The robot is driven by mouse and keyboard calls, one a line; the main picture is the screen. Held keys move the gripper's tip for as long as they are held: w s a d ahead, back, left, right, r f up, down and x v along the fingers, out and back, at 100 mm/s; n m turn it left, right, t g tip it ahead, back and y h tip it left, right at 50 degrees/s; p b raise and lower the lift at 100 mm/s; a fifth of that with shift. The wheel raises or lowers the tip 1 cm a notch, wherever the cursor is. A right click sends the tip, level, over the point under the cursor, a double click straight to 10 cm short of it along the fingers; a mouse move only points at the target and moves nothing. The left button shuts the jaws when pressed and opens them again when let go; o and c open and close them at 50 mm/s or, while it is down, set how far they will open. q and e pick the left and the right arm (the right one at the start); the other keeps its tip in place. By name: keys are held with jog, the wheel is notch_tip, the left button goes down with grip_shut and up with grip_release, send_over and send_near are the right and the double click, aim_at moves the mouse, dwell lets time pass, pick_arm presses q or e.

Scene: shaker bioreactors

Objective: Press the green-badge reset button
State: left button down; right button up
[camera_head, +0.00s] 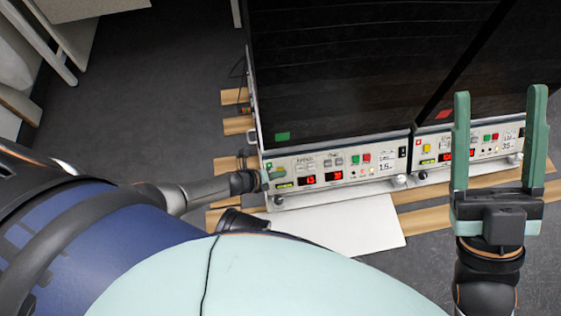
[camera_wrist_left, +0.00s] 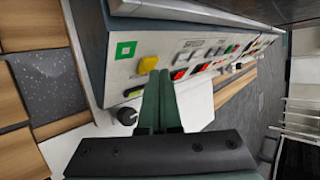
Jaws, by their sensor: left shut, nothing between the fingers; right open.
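The shaker unit with the green badge (camera_head: 282,136) stands left of the unit with the red badge (camera_head: 444,113). My left gripper (camera_head: 277,174) is shut and empty at the left end of the green-badge unit's front panel. In the left wrist view its fingertips (camera_wrist_left: 164,73) are close beside a yellow button (camera_wrist_left: 148,64); I cannot tell whether they touch. A green square mark (camera_wrist_left: 125,49) is left of this button. In the head view the gripper seems to hide that button. My right gripper (camera_head: 499,95) is open and empty, in front of the red-badge unit.
The panel also carries a green button (camera_head: 354,159), a red button (camera_head: 366,157) and red displays. A black knob (camera_wrist_left: 127,116) is below the fingertips in the left wrist view. A white board (camera_head: 350,229) and wooden slats lie on the dark floor.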

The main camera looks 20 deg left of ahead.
pick_arm(q)
jog(key=shift+w+a+f, duration=0.2)
jog(key=shift+w+f, duration=0.05)
jog(key=shift+w, duration=0.05)
dwell(0.5)
jog(key=shift+r, duration=0.15)
jog(key=shift+s+d+r+p, duration=0.4)
jog(key=shift+s+p, duration=0.15)
jog(key=shift+p, duration=0.1)
jog(key=s+d+r+p, duration=0.1)
jog(key=p, duration=0.1)
jog(key=s+d+r+p, duration=0.1)
jog(key=s+r, duration=0.1)
jog(key=shift+s+r+p, duration=0.1)
jog(key=shift+r+p, duration=0.05)
jog(key=shift+p, duration=0.2)
